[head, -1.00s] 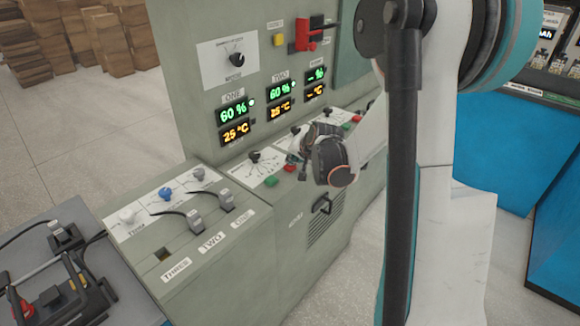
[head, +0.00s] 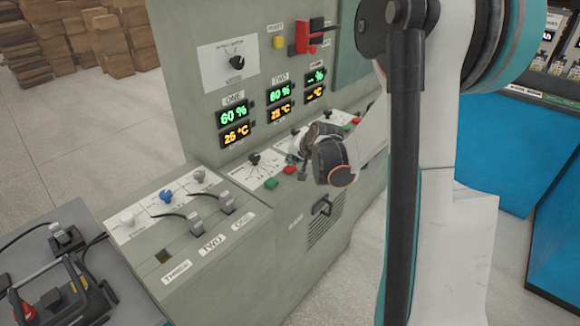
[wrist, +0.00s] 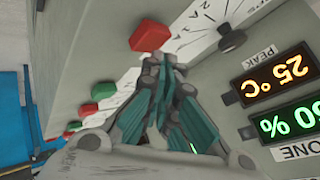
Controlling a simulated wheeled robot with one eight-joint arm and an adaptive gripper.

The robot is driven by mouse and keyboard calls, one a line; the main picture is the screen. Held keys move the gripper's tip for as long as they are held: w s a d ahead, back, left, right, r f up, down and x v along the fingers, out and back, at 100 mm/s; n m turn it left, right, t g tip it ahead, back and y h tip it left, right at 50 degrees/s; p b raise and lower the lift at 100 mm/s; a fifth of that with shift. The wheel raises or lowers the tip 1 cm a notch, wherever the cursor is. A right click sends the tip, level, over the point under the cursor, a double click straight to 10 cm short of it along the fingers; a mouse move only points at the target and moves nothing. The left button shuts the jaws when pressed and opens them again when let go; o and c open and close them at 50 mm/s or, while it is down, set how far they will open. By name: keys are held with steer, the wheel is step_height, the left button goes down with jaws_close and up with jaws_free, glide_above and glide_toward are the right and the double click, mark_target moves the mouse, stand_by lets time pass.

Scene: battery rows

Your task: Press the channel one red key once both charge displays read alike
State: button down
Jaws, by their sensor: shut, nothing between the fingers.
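The channel ONE charge display (head: 233,116) and the channel TWO charge display (head: 280,93) both appear to read 60 % in green, with amber 25 °C displays below them. The channel one red key (head: 289,169) is on the sloping console beside a green key (head: 270,184). In the wrist view, the nearest red key (wrist: 150,35) lies just beyond my fingertips. My gripper (head: 294,158) is shut and empty, close above the red key. The wrist view shows its teal fingers (wrist: 160,68) together. I cannot tell whether they touch the key.
A selector dial (head: 253,157) is left of the keys. A third display (head: 315,76) shows dashes. A red lever switch (head: 305,40) is higher on the panel. Plugs in sockets (head: 198,202) and a cart with a battery (head: 75,295) are at the left.

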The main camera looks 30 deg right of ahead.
mark_target(293, 167)
steer(key=shift+r, duration=0.25)
steer(key=shift+r+p, duration=1.85)
steer(key=shift+r, duration=0.7)
steer(key=shift+a, duration=0.1)
steer(key=s+a+r+n+y+p, duration=0.1)
steer(key=s+a+r+n, duration=0.2)
steer(key=s+a+r, duration=0.55)
steer(key=s+a+r+n+y+p, duration=0.1)
steer(key=s+a+r+n, duration=0.2)
steer(key=s+a+r, duration=0.55)
steer(key=s+a+f+n+g+b, duration=0.1)
steer(key=s+f+n, duration=0.1)
steer(key=s, duration=0.5)
steer(key=s+a+f+n+g+h+b, duration=0.1)
steer(key=s+a+f, duration=0.1)
steer(key=s+f, duration=0.3)
steer(key=shift+s+f+n, duration=0.25)
steer(key=shift+s+n, duration=0.15)
steer(key=shift+s, duration=0.5)
steer(key=shift+a, duration=0.1)
